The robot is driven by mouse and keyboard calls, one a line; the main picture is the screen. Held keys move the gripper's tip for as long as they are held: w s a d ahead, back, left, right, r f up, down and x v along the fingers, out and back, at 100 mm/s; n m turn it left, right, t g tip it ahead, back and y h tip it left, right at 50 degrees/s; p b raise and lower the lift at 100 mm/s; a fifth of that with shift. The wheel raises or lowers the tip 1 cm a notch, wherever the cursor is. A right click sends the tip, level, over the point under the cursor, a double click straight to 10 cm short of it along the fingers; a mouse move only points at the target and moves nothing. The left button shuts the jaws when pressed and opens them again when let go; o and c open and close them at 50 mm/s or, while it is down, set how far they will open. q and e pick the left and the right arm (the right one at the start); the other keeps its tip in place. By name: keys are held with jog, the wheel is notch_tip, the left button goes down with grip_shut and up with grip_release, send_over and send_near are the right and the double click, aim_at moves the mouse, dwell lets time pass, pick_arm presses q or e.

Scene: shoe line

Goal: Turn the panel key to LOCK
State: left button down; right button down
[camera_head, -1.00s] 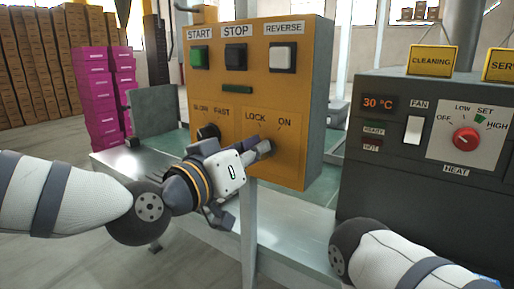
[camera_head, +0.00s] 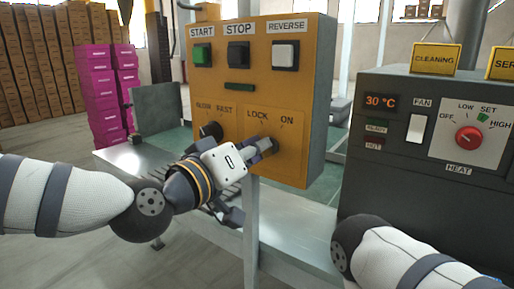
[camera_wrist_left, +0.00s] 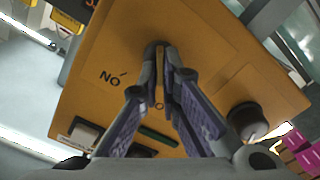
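The orange control panel (camera_head: 258,95) carries a key switch (camera_head: 273,145) under the printed words LOCK and ON. My left gripper (camera_head: 260,149) reaches the switch from the left, and its fingers hide most of the key. In the left wrist view my left gripper (camera_wrist_left: 161,78) has its fingertips drawn close together at the dark switch collar (camera_wrist_left: 157,48). A narrow strip that looks like the key (camera_wrist_left: 161,62) shows between the tips. The key's exact angle is hard to tell. My right gripper is outside the frames.
A dark SLOW/FAST knob (camera_head: 211,130) sits left of the key and also shows in the left wrist view (camera_wrist_left: 247,120). START (camera_head: 202,55), STOP (camera_head: 238,52) and REVERSE (camera_head: 285,56) buttons are above. A grey heater box (camera_head: 395,165) stands at right.

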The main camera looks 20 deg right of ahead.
pick_arm(q)
jog(key=c, duration=1.8)
grip_release()
jog(key=v, duration=1.2)
jog(key=shift+s, duration=0.1)
